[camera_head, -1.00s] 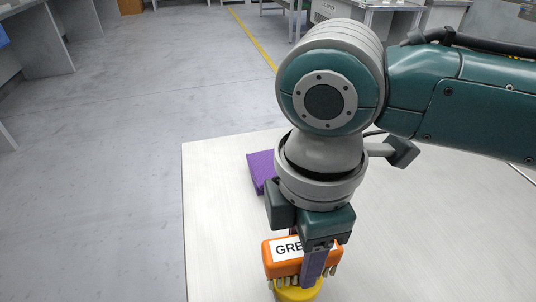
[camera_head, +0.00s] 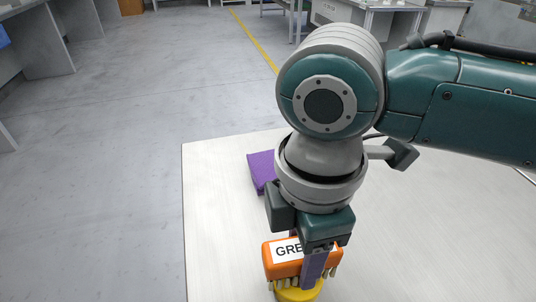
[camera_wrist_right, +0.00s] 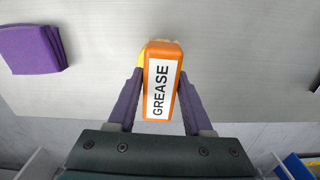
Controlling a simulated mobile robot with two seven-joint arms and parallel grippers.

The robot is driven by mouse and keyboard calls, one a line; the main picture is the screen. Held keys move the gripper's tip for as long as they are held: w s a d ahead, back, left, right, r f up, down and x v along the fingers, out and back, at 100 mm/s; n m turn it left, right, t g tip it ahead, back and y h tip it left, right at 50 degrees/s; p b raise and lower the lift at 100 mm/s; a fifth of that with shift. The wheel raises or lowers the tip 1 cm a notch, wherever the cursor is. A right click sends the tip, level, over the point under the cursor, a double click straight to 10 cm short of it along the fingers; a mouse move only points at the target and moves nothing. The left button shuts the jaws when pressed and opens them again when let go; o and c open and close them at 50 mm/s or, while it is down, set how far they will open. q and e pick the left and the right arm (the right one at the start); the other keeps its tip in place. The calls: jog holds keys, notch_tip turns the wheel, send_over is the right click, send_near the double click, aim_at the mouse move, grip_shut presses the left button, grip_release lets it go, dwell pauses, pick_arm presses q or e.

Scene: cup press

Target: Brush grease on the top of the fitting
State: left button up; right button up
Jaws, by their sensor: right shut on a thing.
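An orange block brush (camera_head: 278,264) with pale bristles and a white GREASE label is held by my right gripper (camera_head: 312,268). In the right wrist view the brush (camera_wrist_right: 174,103) sits between the two purple fingers of my right gripper (camera_wrist_right: 160,95), one on each side. A yellow round thing (camera_head: 298,294), which looks like the fitting, is directly below the bristles. The bristles appear to touch its top or be very close to it. Its lower part is cut off by the picture edge. My left gripper is not in view.
A purple cloth or pad (camera_head: 262,170) lies on the pale table (camera_head: 215,215) behind my right gripper; it also shows in the right wrist view (camera_wrist_right: 32,49). The table's left part is clear. My right arm hides much of the right side.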

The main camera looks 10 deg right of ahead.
jog(key=shift+f, duration=0.35)
dwell(1.1)
jog(key=shift+f, duration=0.1)
dwell(0.7)
notch_tip(320, 180, up, 7)
jog(key=p, duration=0.8)
jog(key=shift+p, duration=0.35)
